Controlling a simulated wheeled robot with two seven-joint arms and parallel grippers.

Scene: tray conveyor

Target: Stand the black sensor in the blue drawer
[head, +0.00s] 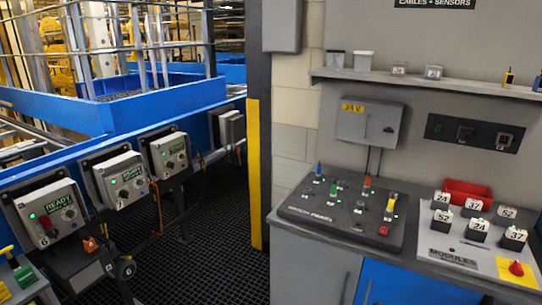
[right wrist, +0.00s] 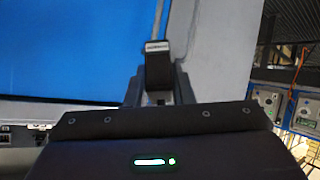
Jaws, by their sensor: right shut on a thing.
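My right gripper (right wrist: 157,94) shows in the right wrist view, shut on a small dark block with a pale band near its top, which looks like the black sensor (right wrist: 158,65). A large flat blue surface (right wrist: 70,50), probably the blue drawer, lies beyond it to the left, with a pale edge beside it. The wrist view does not show whether the sensor touches the blue surface. In the head view a blue panel (head: 400,288) shows under the counter at the bottom, cut off by the frame. Neither gripper is in the head view.
The grey counter carries a button panel (head: 340,222) and a module board (head: 455,250) with several numbered blocks. A red bin (head: 468,192) stands behind them. A shelf (head: 430,84) runs above. A yellow-striped post (head: 254,175) and control boxes (head: 120,180) are to the left.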

